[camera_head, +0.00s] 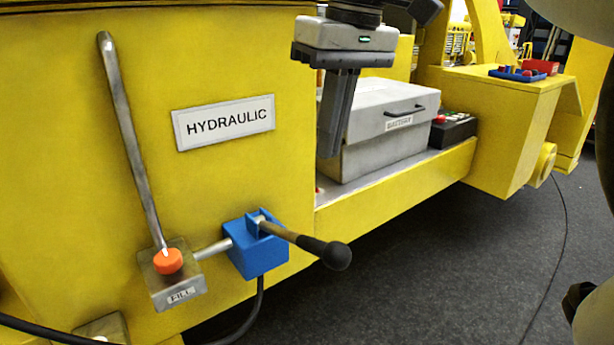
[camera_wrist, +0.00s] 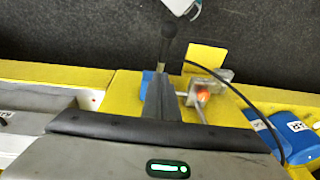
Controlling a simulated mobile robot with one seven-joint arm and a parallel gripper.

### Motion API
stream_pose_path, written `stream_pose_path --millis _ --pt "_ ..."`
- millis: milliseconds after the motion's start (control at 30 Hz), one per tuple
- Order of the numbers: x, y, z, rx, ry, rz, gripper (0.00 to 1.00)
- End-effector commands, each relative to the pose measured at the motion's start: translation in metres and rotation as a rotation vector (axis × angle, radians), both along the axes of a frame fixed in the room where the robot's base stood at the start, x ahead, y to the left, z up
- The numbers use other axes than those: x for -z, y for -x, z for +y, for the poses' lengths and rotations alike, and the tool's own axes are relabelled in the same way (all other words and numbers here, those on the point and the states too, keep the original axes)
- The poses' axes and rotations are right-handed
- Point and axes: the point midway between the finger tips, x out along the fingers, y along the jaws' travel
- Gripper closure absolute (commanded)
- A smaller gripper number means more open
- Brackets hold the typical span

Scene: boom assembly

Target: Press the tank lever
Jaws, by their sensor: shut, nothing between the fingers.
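The lever (camera_head: 300,241) has a dark rod and a black knob and sticks out to the right from a blue block (camera_head: 257,250) on the yellow tank's side. A HYDRAULIC label (camera_head: 223,121) sits above it. My gripper (camera_head: 330,153) is shut and empty, pointing down, above and to the right of the lever in the head view, apart from it. In the wrist view, the fingers of my gripper (camera_wrist: 158,80) partly cover the blue block (camera_wrist: 147,82), and the lever's black handle (camera_wrist: 167,42) shows beyond them.
A metal FILL block (camera_head: 174,290) with an orange cap (camera_head: 168,261) and a tall grey pipe (camera_head: 130,140) stands left of the blue block. A grey battery box (camera_head: 385,140) and a black box with a red button (camera_head: 452,130) sit on the yellow ledge. The dark floor is mostly clear.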

Motion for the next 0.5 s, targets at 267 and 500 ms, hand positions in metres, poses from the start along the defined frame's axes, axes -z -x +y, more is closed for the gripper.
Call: stream_pose_path --millis 267,500 --pt "-0.0053 0.0059 0.0039 -0.018 -0.002 0.005 1.0" --pt "-0.0021 0.0056 0.0039 -0.017 -0.002 0.006 1.0"
